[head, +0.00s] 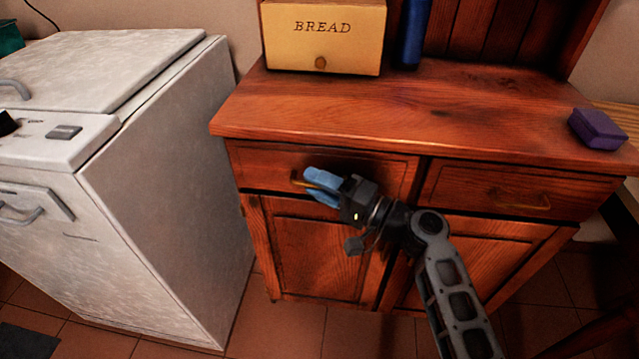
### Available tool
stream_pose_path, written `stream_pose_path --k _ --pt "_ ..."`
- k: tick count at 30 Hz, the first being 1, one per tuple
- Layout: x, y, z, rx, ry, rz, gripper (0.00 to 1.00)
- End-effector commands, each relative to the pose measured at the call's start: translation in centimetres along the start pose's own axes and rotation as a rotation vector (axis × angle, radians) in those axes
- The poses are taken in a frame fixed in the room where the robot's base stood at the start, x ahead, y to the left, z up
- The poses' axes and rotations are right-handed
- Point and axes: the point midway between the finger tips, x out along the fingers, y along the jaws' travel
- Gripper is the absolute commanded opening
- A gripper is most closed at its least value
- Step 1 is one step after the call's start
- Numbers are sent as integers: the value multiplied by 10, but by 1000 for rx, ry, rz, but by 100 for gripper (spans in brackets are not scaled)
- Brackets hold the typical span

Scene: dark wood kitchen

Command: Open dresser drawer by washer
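The wooden dresser (330,117) stands to the right of the white washer (170,170). Its left top drawer (262,165), the one beside the washer, looks shut and has a brass handle (299,180). My gripper (312,187) with blue fingers is right at this handle, reaching in from the right. The fingers cover the handle's right part. I cannot tell whether they are closed on it. The right top drawer (455,186) is shut, with its own brass handle (528,206) in clear view.
A yellow bread box (325,40), a blue cylinder (412,32) and a purple box (597,128) stand on the dresser top. Cupboard doors (318,250) lie below the drawers. Tiled floor (285,325) is free in front. A narrow gap separates washer and dresser.

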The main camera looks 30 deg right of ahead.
Motion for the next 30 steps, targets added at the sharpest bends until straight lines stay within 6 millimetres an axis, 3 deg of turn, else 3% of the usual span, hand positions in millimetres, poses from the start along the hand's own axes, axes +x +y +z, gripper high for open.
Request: stream_pose_path --k 2,12,30 --pt "0 0 0 0 0 0 32" --pt "0 0 0 0 0 0 0" --pt "-1 0 3 1 0 0 0"
